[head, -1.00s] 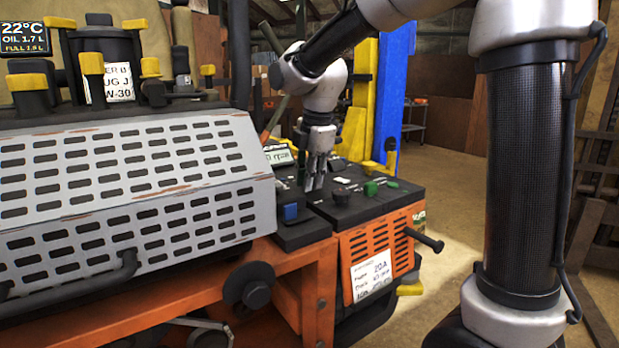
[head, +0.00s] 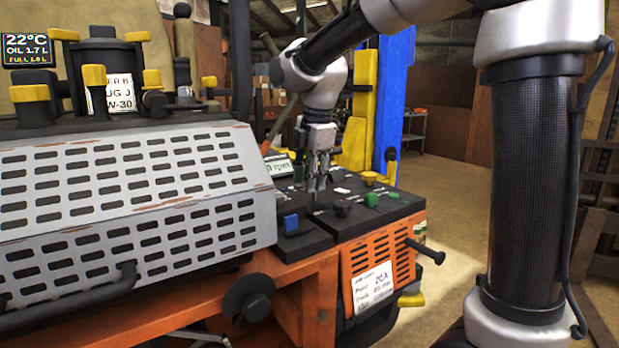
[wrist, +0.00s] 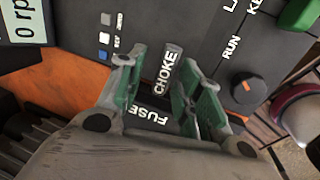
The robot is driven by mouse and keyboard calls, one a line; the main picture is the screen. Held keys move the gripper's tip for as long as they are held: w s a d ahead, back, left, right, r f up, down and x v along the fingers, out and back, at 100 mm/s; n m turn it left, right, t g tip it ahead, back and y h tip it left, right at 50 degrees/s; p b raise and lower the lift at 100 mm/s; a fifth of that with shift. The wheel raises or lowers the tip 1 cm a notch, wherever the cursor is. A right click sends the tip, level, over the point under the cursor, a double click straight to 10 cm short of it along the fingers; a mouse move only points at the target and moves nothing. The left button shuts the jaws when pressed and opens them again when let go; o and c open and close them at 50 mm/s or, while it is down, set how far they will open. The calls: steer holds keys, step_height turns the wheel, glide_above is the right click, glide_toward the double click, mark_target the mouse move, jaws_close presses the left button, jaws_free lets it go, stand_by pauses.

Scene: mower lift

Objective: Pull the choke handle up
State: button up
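My gripper (wrist: 157,66) points down over the black control panel (head: 335,225), with its two green-padded fingers apart. Between and just beyond the fingertips in the wrist view is a narrow dark piece lettered CHOKE (wrist: 166,72). I take it to be the choke handle or its label; its height above the panel is hard to judge. No contact with the fingers shows. In the head view my gripper (head: 318,185) hides this spot.
A black knob (wrist: 248,89) by RUN and a green control (wrist: 300,14) lie to the right in the wrist view. An rpm display (head: 279,165) stands behind my gripper. A blue switch (head: 291,222) and the grey slotted cover (head: 120,200) are at its left.

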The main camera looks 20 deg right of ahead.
step_height(320, 180, up, 12)
steer(key=s, duration=0.2)
steer(key=shift+s+d, duration=0.15)
steer(key=shift+d, duration=0.2)
steer(key=shift+f, duration=0.15)
steer(key=s+d+f+m, duration=0.1)
steer(key=s+f+m, duration=0.1)
steer(key=m, duration=0.2)
steer(key=s+d+f+m, duration=0.1)
steer(key=s+f+m, duration=0.1)
steer(key=f+m, duration=0.1)
steer(key=s+d+f+m, duration=0.1)
steer(key=d+f+m, duration=0.1)
steer(key=m, duration=0.3)
steer(key=shift+s+f, duration=0.3)
steer(key=shift+s, duration=0.1)
steer(key=s+d+f+m+t, duration=0.1)
steer(key=s+d+f+m, duration=0.2)
steer(key=s, duration=0.6)
steer(key=s+d+f+m+t, duration=0.1)
steer(key=s+d+f+m, duration=0.3)
steer(key=s+d+m, duration=0.2)
steer(key=s+d, duration=0.2)
steer(key=s, duration=0.1)
steer(key=shift+d+m+h, duration=0.2)
steer(key=shift+m+h, duration=0.1)
